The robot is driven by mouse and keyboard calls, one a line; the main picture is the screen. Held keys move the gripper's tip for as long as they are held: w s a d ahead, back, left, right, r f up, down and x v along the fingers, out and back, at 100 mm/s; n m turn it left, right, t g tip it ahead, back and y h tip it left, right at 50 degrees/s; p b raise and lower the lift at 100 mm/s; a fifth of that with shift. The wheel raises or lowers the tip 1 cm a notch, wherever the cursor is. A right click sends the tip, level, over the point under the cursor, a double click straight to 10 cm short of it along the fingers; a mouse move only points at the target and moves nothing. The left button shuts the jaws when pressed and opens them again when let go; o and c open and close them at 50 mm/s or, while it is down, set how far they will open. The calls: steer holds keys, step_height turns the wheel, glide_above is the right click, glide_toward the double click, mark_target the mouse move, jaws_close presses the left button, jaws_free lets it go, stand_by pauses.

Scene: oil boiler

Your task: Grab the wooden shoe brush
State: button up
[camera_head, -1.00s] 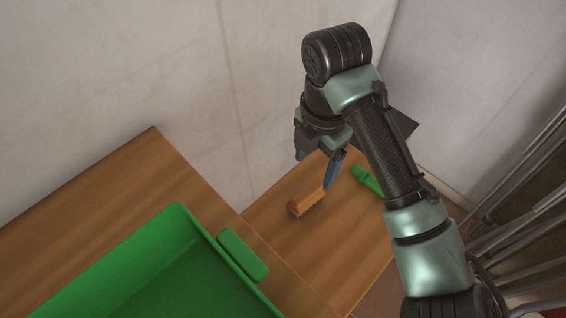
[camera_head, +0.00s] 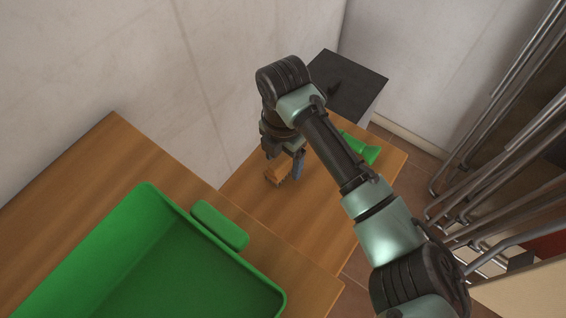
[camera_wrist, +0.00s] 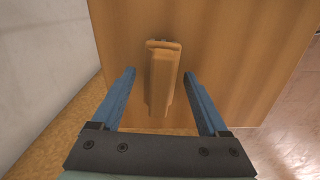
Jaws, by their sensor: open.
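The wooden shoe brush (camera_head: 279,170) lies on the wooden tabletop near the wall. It also shows in the wrist view (camera_wrist: 162,80) as a long orange-brown block running away from me. My gripper (camera_head: 284,171) is over the brush in the head view and partly hides it. In the wrist view my gripper (camera_wrist: 160,80) is open, with one blue finger on each side of the brush and a visible gap to both. Whether the fingertips reach down to the brush's height is hard to tell.
A green bottle-like object (camera_head: 366,152) lies behind my arm. A dark-topped box (camera_head: 350,85) stands beyond. Metal tubes (camera_head: 490,110) are at right. The wall is close behind my gripper.

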steer(key=shift+f, duration=0.5)
jaws_close()
steer(key=shift+r, duration=0.1)
